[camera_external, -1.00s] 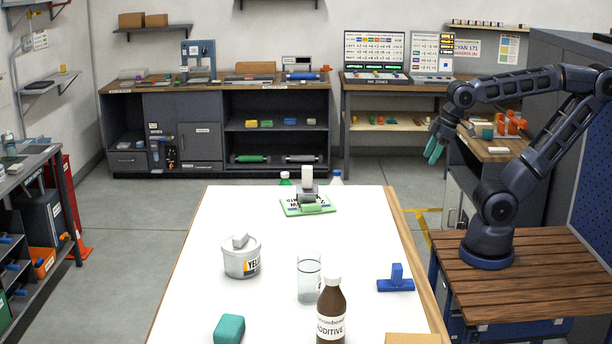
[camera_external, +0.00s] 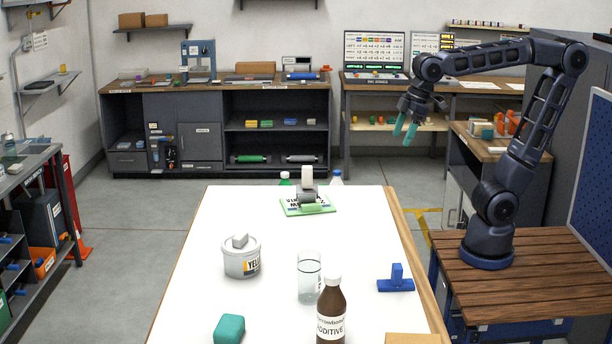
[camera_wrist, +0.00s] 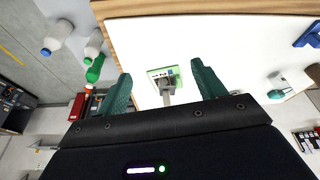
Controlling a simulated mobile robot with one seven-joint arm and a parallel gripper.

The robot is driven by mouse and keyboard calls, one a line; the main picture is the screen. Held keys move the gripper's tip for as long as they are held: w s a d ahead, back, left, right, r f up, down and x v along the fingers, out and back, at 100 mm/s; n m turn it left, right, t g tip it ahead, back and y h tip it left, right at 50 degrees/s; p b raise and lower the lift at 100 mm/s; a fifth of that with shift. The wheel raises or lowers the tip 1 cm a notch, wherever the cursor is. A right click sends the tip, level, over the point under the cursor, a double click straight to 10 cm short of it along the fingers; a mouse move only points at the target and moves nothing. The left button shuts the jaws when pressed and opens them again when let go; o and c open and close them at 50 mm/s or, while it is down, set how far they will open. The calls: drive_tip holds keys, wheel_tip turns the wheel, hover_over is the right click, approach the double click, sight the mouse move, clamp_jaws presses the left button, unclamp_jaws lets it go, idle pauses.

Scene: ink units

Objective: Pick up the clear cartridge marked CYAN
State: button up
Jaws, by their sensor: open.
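I cannot make out a clear cartridge marked CYAN in either view. A clear glass cylinder (camera_external: 309,283) stands upright on the white table, with no readable label. My gripper (camera_external: 405,130) is open, its two green fingers pointing down, raised beyond the table's far right side. In the wrist view the open fingers (camera_wrist: 165,80) are empty. Between them, further off, a green-edged card (camera_wrist: 155,75) lies on the table with a grey block on it. The card also shows at the table's far end (camera_external: 290,209).
A green bottle (camera_wrist: 95,70) and white bottles are beyond the far edge.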

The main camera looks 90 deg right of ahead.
drive_tip(key=w+a+r+n+g, duration=0.1)
drive_tip(key=w+a+r+n, duration=0.3)
drive_tip(key=w+a, duration=0.8)
drive_tip(key=n+g, duration=0.3)
drive_tip(key=n, duration=0.2)
approach(309, 267)
drive_tip(key=d+f, duration=0.2)
drive_tip(key=shift+s+d+f, duration=0.1)
drive_tip(key=shift+f, duration=2.25)
drive_tip(key=shift+s+f, duration=0.1)
drive_tip(key=shift+f, duration=2.3)
drive_tip(key=c, duration=1.4)
